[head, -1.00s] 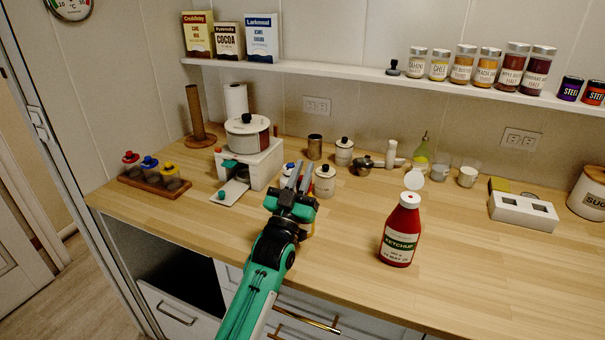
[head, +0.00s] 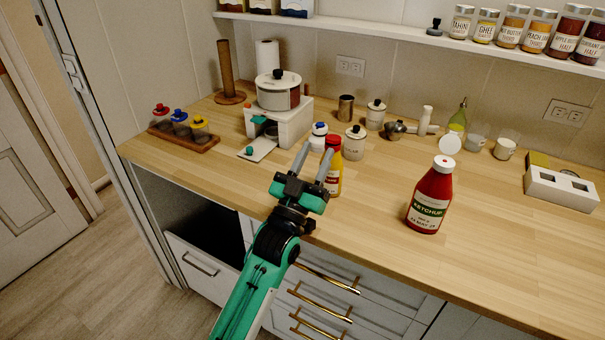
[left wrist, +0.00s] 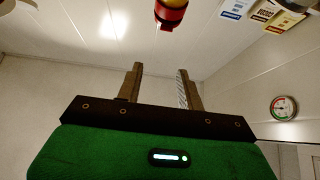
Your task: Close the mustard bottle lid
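The mustard bottle (head: 335,180), yellow with a red top (head: 333,144), stands upright on the counter just behind and right of my left gripper (head: 315,151). The gripper partly covers it. Whether its lid is open or shut is too small to tell. In the left wrist view, a red and yellow bottle part (left wrist: 172,14) shows at the top edge, beyond the fingertips. My left gripper (left wrist: 160,70) has its fingers apart with nothing between them. My right gripper is not in view.
A blue-topped jar (head: 318,137) and white canister (head: 354,143) stand behind the mustard. Bare counter (head: 385,178) lies between mustard and ketchup.

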